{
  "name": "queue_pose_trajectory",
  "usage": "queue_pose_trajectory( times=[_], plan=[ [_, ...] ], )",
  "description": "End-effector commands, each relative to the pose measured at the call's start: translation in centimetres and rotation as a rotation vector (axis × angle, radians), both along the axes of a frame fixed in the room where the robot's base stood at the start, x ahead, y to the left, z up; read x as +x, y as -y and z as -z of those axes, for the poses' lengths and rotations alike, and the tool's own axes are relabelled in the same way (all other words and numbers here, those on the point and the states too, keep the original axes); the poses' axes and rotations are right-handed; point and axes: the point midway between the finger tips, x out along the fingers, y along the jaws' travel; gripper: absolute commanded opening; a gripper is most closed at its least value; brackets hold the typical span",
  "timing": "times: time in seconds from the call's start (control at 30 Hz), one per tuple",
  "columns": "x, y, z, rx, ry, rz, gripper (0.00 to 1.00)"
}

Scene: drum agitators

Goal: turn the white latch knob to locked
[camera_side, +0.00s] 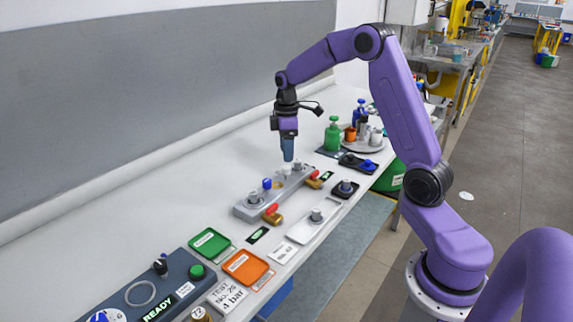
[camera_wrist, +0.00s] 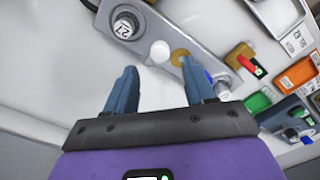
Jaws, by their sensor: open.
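The white latch knob (camera_wrist: 160,51) is a small round cap on a long grey block (camera_wrist: 204,48) in the wrist view. It lies just beyond my gripper (camera_wrist: 159,66), between the lines of the two fingers. The fingers are spread apart with nothing between them. In the side view my gripper (camera_side: 288,158) points down over the far half of the grey block (camera_side: 243,211), close above the white knob (camera_side: 286,169). The finger tips partly crowd the knob there. No mark showing the knob's turn angle is readable.
Near the knob on the block are a brass disc (camera_wrist: 180,57), a blue knob (camera_wrist: 208,76) and a grey numbered dial (camera_wrist: 126,27). Red-handled brass valves (camera_side: 272,214) stick out at the front side. A green bottle (camera_side: 332,134) stands farther back.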

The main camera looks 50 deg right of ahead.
Motion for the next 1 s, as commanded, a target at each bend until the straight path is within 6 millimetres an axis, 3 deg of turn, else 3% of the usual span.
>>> queue_pose_trajectory(
  times=[0.1, 0.3, 0.73, 0.77, 0.9, 0.93, 1.0],
  plan=[
    [-0.1, 0.0, 2.2, 0.0, -0.004, 0.0, 0.54],
    [0.0, 0.0, 4.6, 0.0, -0.001, 0.0, 0.54],
    [0.0, 0.0, 5.6, 0.0, 0.0, 0.0, 0.54],
    [0.0, 0.0, 5.6, 0.0, 0.0, 0.0, 0.51],
    [0.0, 0.0, 5.6, 0.0, 0.0, 0.0, 0.05],
    [0.0, 0.0, 5.6, 0.0, 0.0, 0.0, 0.0],
    [0.0, 0.0, 5.6, 0.0, 0.0, 0.0, 0.0]
  ],
)
